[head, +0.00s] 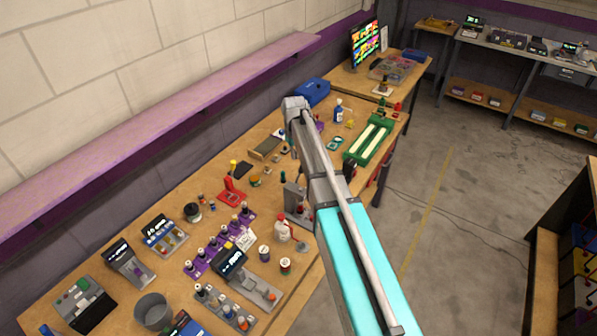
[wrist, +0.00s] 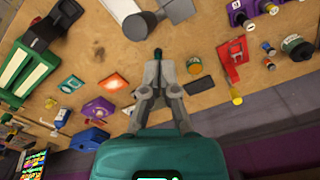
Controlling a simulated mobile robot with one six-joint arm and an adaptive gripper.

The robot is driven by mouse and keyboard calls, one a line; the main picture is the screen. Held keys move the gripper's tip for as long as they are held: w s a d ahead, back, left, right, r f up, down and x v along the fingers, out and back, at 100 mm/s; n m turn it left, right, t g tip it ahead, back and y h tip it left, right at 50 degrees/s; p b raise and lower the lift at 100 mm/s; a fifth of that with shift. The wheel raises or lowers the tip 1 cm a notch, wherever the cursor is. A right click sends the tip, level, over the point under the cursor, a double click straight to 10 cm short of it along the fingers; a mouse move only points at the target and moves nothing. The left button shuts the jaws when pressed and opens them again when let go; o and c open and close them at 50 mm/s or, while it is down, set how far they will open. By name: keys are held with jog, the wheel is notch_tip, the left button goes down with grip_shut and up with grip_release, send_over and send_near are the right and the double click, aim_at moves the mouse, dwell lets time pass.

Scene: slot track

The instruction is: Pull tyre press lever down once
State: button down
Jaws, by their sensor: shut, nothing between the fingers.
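A red press-like stand (head: 232,190) is on the bench left of my arm in the head view. It also shows at the upper right of the wrist view (wrist: 235,60), with a yellow-ended part pointing down the picture. A grey upright device (head: 297,203) stands beside my arm, partly hidden. I cannot tell for sure which carries the tyre press lever. My gripper (wrist: 158,54) is shut and empty above the bench, apart from the red stand. My arm hides it in the head view.
A green tray with pale strips (head: 369,140) lies right of my arm. Small coloured parts are scattered around. A shelf (head: 180,115) runs along the wall. The floor right of the bench is clear.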

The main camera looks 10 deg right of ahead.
aim_at(300, 174)
jog(key=shift+f+b, duration=0.4)
jog(key=shift+b, duration=0.05)
jog(key=shift+f+b, duration=1.05)
jog(key=shift+f, duration=0.25)
jog(key=shift+s+d+f+b, duration=0.1)
jog(key=shift+s+d+b, duration=0.2)
jog(key=shift+s+d, duration=0.4)
dwell(1.0)
jog(key=shift+s+d, duration=0.2)
jog(key=shift+s, duration=0.05)
jog(key=shift+s+d+f, duration=0.1)
jog(key=shift+s+d, duration=0.05)
jog(key=shift+d, duration=0.05)
jog(key=shift+s+d+f+b, duration=0.2)
jog(key=shift+s+d+b, duration=0.1)
dwell(0.5)
jog(key=shift+s+d+f, duration=0.1)
jog(key=shift+s+d, duration=0.1)
jog(key=shift+s+d+f, duration=0.1)
jog(key=shift+s+d, duration=0.1)
dwell(0.3)
